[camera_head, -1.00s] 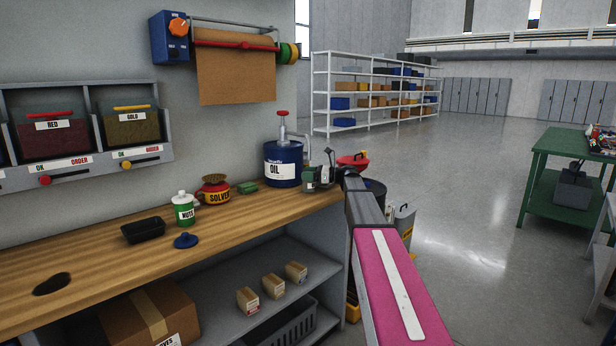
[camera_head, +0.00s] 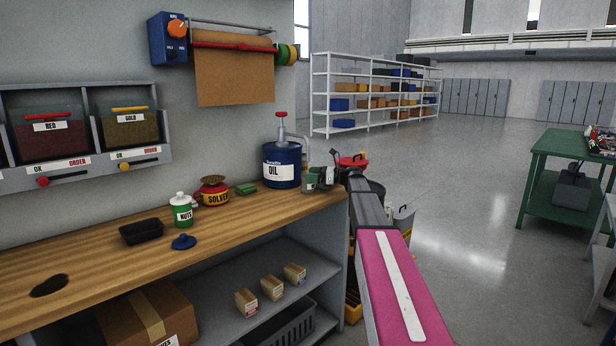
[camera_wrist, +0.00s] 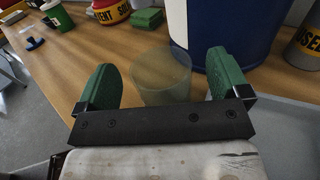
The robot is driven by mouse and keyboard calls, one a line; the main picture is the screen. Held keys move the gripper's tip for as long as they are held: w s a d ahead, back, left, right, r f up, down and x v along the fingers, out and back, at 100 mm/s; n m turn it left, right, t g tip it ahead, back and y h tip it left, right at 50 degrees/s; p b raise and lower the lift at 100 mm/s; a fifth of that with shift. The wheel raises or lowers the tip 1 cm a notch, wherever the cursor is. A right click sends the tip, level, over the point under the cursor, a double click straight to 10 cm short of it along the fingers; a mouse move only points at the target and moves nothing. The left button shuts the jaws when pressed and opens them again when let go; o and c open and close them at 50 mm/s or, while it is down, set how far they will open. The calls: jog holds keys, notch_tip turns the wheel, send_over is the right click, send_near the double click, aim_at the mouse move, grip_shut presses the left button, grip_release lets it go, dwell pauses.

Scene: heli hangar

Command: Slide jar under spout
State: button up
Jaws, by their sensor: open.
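A clear, empty-looking jar (camera_wrist: 160,80) stands on the bench in the wrist view. My gripper (camera_wrist: 163,75) is open, with one green finger on each side of the jar. A small gap shows on both sides. The blue oil can (camera_wrist: 232,30) stands just behind the jar, to the right. In the head view the oil can (camera_head: 282,168) has a grey pump spout (camera_head: 297,138) pointing right, and a red knob on top. My gripper (camera_head: 314,180) is beside the can at the bench's right end. The jar cannot be made out there. The spout is outside the wrist view.
A grey USED can (camera_wrist: 304,45) is close right of my gripper.

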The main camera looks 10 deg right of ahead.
jog(key=v, duration=0.8)
jog(key=shift+s+d, duration=0.15)
jog(key=shift+d, duration=0.15)
